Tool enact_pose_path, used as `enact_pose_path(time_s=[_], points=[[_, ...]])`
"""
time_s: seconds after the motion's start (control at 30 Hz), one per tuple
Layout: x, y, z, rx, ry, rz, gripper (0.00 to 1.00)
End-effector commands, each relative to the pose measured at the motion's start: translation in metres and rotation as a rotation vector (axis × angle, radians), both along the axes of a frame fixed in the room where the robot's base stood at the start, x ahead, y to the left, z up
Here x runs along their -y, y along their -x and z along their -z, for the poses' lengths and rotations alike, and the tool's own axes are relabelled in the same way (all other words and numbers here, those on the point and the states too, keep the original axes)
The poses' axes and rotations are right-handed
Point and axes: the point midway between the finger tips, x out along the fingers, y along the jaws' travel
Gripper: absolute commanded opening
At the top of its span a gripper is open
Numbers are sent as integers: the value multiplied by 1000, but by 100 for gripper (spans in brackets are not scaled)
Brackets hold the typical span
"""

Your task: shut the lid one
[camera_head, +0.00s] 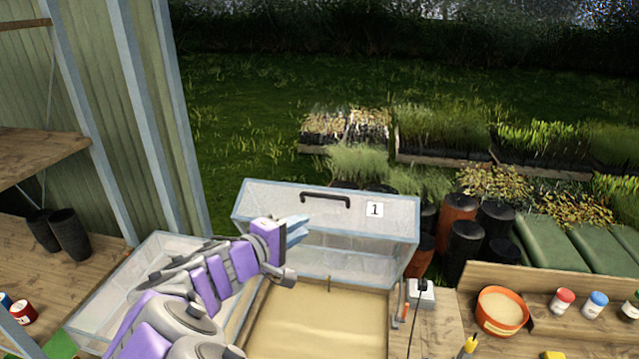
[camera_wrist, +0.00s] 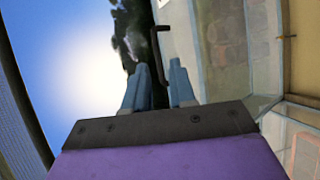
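The clear lid marked 1 (camera_head: 270,200) stands raised at the back of a sand-filled box (camera_head: 320,328). A dark bar handle (camera_head: 326,197) is on its upper part, left of the number label. My gripper (camera_head: 298,228) is in front of the lid, below and left of the handle in the head view. In the wrist view my gripper (camera_wrist: 158,72) has its two blue fingers apart with nothing between them. The handle (camera_wrist: 155,42) shows just beyond the fingertips, and the clear lid panel (camera_wrist: 215,45) lies to the right. I see no contact with the handle.
A clear bin (camera_head: 150,250) stands left of the box, partly behind my arm. To the right are a small white device with a cable (camera_head: 421,294), an orange bowl (camera_head: 500,310) and small jars (camera_head: 562,300). Dark pots and plant trays stand behind.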

Motion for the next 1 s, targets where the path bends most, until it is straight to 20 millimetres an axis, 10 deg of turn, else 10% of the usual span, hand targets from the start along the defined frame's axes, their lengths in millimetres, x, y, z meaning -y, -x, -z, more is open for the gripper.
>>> enact_pose_path(time_s=[0.23,1.0], points=[[-37,-11,-2,26,32,-92,25],[36,-124,16,24,35,-88,25]])
